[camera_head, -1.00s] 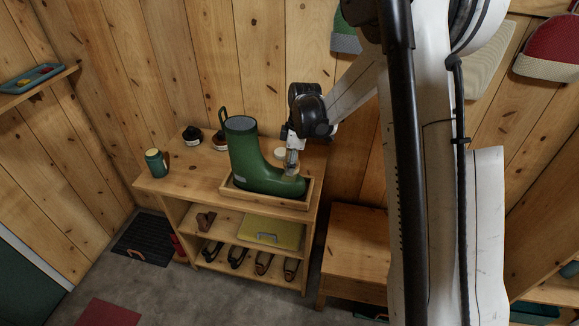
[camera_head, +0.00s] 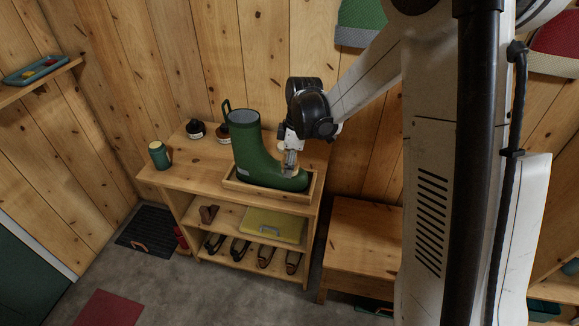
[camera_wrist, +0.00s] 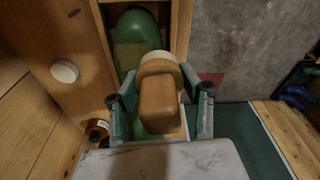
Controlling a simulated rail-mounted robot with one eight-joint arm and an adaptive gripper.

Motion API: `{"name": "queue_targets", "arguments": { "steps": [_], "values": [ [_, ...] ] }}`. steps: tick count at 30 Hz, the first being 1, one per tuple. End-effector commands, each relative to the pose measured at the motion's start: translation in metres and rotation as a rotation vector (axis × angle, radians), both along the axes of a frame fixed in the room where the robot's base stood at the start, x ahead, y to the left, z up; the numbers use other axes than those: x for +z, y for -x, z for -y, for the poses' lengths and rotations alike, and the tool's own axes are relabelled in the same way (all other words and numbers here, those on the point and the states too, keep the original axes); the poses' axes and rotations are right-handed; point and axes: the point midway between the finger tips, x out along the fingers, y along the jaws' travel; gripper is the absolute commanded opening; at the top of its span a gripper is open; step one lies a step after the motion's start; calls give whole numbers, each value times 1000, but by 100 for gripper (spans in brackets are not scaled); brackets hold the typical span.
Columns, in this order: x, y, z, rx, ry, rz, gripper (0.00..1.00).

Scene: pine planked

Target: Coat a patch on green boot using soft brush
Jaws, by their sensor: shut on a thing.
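The green boot (camera_head: 258,165) stands upright in a shallow wooden tray (camera_head: 240,188) on the shelf unit, toe to the right. My gripper (camera_head: 291,158) is over the boot's foot, between shaft and toe. In the wrist view my gripper (camera_wrist: 161,103) is shut on the soft brush (camera_wrist: 157,98), which has a rounded wooden body and a pale end. The brush lies over the boot (camera_wrist: 138,35) and hides part of it.
A green jar (camera_head: 159,155) and small dark jars (camera_head: 196,129) stand left of and behind the boot. A white round lid (camera_wrist: 64,72) lies beside the boot in the wrist view. Shoes (camera_head: 240,249) fill the lower shelf. A wooden bench (camera_head: 360,245) stands at right.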

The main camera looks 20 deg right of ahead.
Motion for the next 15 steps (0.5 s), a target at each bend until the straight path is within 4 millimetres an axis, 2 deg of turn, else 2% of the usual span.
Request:
{"name": "queue_targets", "arguments": {
  "steps": [15],
  "values": [
    [48, 0, -1, 1, 0, 0, 11]
  ]
}}
